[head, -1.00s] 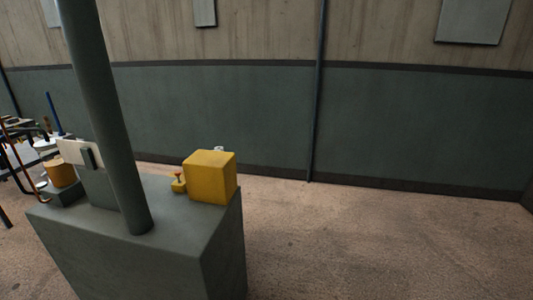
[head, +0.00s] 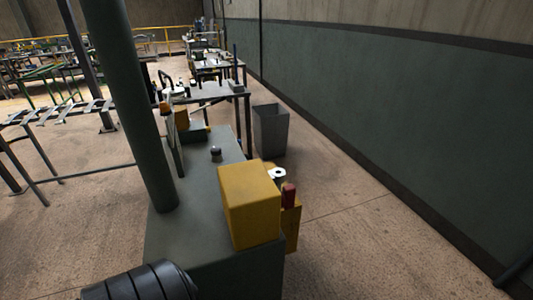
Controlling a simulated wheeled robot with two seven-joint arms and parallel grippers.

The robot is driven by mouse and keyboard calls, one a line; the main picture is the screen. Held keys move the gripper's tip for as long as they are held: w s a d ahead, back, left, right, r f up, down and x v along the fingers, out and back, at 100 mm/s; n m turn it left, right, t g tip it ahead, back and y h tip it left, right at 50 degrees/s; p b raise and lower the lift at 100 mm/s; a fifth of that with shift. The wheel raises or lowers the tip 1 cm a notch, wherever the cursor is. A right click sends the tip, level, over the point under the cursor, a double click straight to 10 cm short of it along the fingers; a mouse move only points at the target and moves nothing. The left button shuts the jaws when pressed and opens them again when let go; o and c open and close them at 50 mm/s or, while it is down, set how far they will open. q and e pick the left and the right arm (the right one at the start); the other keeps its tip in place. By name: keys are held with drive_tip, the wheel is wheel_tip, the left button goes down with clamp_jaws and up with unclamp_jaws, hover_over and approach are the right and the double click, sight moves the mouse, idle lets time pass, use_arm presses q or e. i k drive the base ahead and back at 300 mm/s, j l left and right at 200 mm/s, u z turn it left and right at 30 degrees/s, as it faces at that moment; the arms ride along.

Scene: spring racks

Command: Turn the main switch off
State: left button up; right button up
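A yellow box (head: 248,203) stands on the near end of a grey-green cabinet top. A second, narrower yellow housing (head: 292,225) is at its right side, partly hidden behind it. A red upright handle or knob (head: 289,194) sticks up from this housing; it looks like the main switch, but its position cannot be read. A white round piece with a dark centre (head: 278,173) sits just behind the red part. Neither of my grippers shows in the head view.
A thick green post (head: 130,110) rises from the cabinet (head: 215,150). A ribbed black cylinder (head: 140,284) is at the bottom left. A grey bin (head: 270,130) and workbenches stand beyond. Floor (head: 350,220) is clear between the cabinet and the right wall (head: 410,130).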

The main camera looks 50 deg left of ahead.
sight(288, 193)
drive_tip(key=i+u, duration=0.25)
drive_tip(key=u, duration=0.2)
drive_tip(key=i+l+u, duration=0.15)
drive_tip(key=u, duration=0.3)
drive_tip(key=i+l+u, duration=0.2)
drive_tip(key=u, duration=0.25)
drive_tip(key=i+l+u, duration=0.25)
drive_tip(key=u, duration=0.2)
drive_tip(key=i+l+u, duration=0.15)
drive_tip(key=l+u, duration=0.3)
drive_tip(key=i+l+u, duration=0.1)
drive_tip(key=l+u, duration=0.15)
drive_tip(key=u, duration=0.2)
drive_tip(key=l+u, duration=1.05)
